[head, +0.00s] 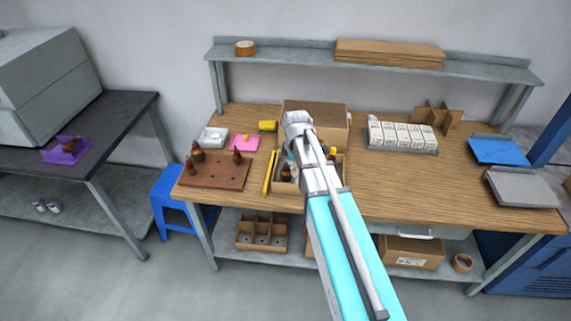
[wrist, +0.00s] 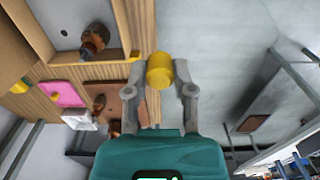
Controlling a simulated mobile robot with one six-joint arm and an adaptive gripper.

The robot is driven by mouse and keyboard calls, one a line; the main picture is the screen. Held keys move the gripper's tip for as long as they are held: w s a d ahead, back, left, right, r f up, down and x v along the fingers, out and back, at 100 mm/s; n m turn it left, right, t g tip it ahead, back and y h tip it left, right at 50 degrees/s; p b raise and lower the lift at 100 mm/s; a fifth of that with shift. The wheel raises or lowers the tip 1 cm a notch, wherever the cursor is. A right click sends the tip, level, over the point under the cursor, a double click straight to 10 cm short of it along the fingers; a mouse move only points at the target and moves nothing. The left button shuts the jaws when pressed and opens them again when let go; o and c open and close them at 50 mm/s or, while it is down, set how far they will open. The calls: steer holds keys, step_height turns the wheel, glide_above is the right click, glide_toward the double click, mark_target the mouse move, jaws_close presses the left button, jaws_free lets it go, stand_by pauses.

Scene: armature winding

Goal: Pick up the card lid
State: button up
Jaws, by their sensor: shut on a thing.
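A wide brown card piece (head: 335,112), box-like in shape, stands at the back of the wooden bench behind my arm; it looks like the card lid. In the wrist view, brown card (wrist: 12,45) fills the upper left edge, apart from my fingers. My gripper (wrist: 160,82) is shut on a short yellow cylindrical piece (wrist: 160,68) between its fingertips. I see nothing hanging from that piece. In the head view my own arm hides the gripper.
A tray of white boxes (head: 402,137) stands right. The bench between is clear. A shelf (head: 300,54) runs above.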

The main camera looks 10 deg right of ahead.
steer(key=shift+m, duration=0.6)
steer(key=shift+r+p, duration=2.8)
steer(key=shift+r, duration=0.3)
steer(key=w+f+b, duration=0.3)
steer(key=w, duration=0.1)
steer(key=w+f+b, duration=0.3)
steer(key=w, duration=0.1)
steer(key=w+f+b, duration=0.3)
steer(key=w, duration=0.2)
steer(key=shift+f, duration=0.1)
steer(key=shift+w+f+b, duration=0.55)
steer(key=shift+f+b, duration=0.15)
steer(key=shift+b, duration=0.1)
steer(key=shift+s+f+b, duration=0.1)
steer(key=shift+f+b, duration=1.15)
steer(key=shift+f, duration=0.05)
